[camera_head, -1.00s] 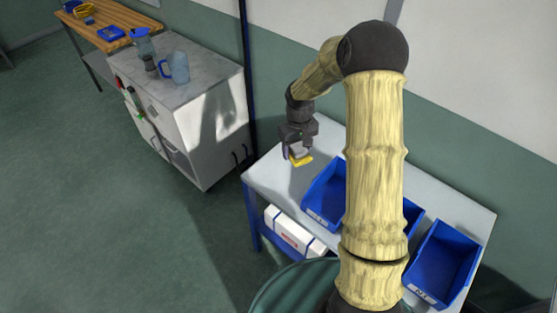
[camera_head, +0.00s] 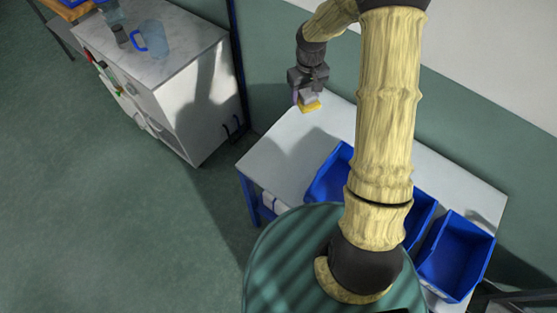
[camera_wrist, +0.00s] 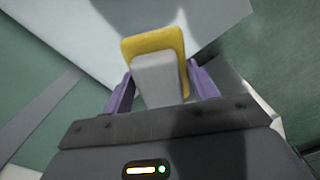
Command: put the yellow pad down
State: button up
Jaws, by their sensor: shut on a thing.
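The yellow pad (camera_head: 309,107) is at the end of my gripper (camera_head: 306,98), above the far part of the white table (camera_head: 282,150). In the wrist view the yellow pad (camera_wrist: 153,43) shows as a yellow plate behind a grey block (camera_wrist: 158,78). The purple fingers of my gripper (camera_wrist: 160,88) stand on both sides of the grey block and are shut on it. A shadow lies on the table near the pad. I cannot tell from these views how high the pad is above the table.
Blue bins stand on the table, one (camera_head: 333,174) left of my arm and another (camera_head: 455,256) at the right end. A grey-topped cabinet (camera_head: 190,60) with a clear blue-handled jug (camera_head: 153,39) stands to the left. The table's left part is bare.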

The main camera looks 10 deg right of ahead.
jog(key=s+a+f+n+b, duration=0.45)
jog(key=f+n, duration=0.25)
jog(key=n, duration=0.4)
jog(key=n+b, duration=0.4)
jog(key=n, duration=0.9)
send_over(277, 165)
notch_tip(277, 165, down, 6)
jog(key=shift+w+r, duration=0.1)
jog(key=shift+a, duration=0.1)
jog(key=shift+f, duration=3.15)
jog(key=shift+f, duration=1.85)
jog(key=shift+f, duration=0.1)
